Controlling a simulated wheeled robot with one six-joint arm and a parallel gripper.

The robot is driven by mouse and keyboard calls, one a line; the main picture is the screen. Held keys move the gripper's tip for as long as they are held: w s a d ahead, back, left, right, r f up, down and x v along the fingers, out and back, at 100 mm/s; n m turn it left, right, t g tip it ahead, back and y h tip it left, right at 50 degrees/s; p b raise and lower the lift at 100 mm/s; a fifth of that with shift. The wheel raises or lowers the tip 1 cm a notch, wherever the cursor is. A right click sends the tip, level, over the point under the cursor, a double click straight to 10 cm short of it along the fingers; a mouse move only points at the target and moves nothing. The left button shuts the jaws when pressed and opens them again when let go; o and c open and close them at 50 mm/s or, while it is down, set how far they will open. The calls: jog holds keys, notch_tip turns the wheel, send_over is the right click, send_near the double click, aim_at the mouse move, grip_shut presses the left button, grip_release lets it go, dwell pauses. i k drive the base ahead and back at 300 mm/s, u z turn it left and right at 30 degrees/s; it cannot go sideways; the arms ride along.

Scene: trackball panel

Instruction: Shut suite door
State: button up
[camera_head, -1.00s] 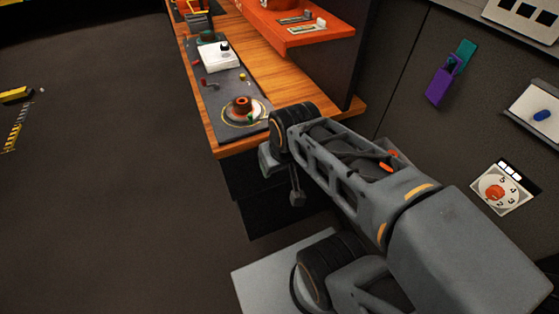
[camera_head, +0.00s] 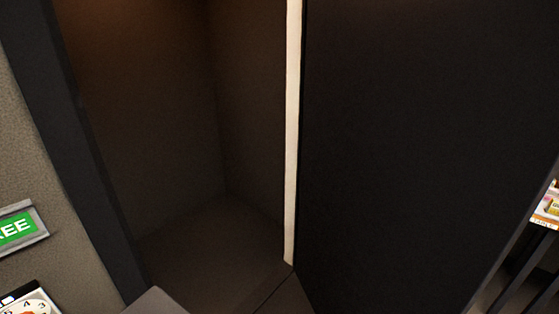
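The suite door appears to be the large dark panel (camera_head: 410,150) that fills the right half of the head view. A pale cream strip (camera_head: 292,130) runs upright along its left edge. To the left of the strip is an open doorway (camera_head: 170,130) with a dim brown interior and bare floor. A dark frame post (camera_head: 70,150) bounds the opening on the left. I cannot tell whether the door swings or slides. No handle shows. My gripper is out of view.
A green sign (camera_head: 16,228) ending in "EE" is on the grey wall at left. Below it is a numbered dial (camera_head: 35,304), cut off by the frame. A small coloured panel (camera_head: 547,205) and dark bars stand at the far right.

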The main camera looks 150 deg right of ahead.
aim_at(431, 141)
jog(key=u, duration=4.1)
jog(key=i, duration=4.45)
jog(key=u, duration=4.65)
jog(key=i, duration=1)
jog(key=z, duration=0.05)
